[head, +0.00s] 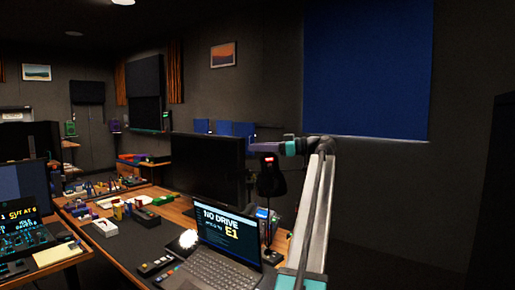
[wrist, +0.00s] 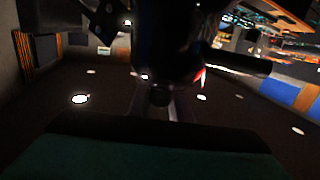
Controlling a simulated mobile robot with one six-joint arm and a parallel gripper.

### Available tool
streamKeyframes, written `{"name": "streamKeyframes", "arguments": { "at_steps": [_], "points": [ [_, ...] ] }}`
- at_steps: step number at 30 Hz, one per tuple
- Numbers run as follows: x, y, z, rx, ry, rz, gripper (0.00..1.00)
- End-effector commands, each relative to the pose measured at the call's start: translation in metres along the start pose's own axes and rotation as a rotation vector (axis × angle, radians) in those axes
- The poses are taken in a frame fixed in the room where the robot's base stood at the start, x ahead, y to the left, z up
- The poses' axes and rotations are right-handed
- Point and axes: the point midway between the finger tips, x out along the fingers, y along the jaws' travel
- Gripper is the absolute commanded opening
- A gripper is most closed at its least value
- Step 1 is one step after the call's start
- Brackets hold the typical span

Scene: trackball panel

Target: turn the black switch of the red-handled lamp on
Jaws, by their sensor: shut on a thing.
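My gripper (head: 268,168) is a dark shape at the end of my arm, in front of the wall and above the right end of the desk. In the wrist view the middle is filled by a dark thing (wrist: 165,45) at my jaws, with a small red streak on its right side. My gripper is shut on this thing. It is too dark to tell what it is. I cannot clearly make out the red-handled lamp or its black switch in either view. A thin dark stem on a round black base (head: 272,257) stands on the desk below my gripper.
An open laptop (head: 225,250) reading "NO DRIVE E1" stands left of the black base. A bright white glow (head: 187,240) lies left of the laptop. A large dark monitor (head: 207,168) stands behind. Small boxes and tools crowd the desk further left. A blue panel (head: 367,70) hangs on the wall.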

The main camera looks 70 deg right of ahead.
Motion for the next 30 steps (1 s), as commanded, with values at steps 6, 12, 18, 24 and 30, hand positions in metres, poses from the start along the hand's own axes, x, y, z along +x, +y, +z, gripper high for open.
{"name": "streamKeyframes", "arguments": {
  "at_steps": [6,12,18,24,30],
  "points": [
    [0.000,0.000,0.002,0.003,-0.003,-0.001,0.20],
    [0.000,0.000,0.002,0.002,-0.002,-0.001,0.37],
    [0.000,0.000,0.001,0.002,-0.002,0.000,0.37],
    [-0.007,0.001,0.001,0.002,-0.002,0.001,0.37],
    [-0.029,0.001,0.001,0.002,-0.003,0.002,0.37]
  ]
}}
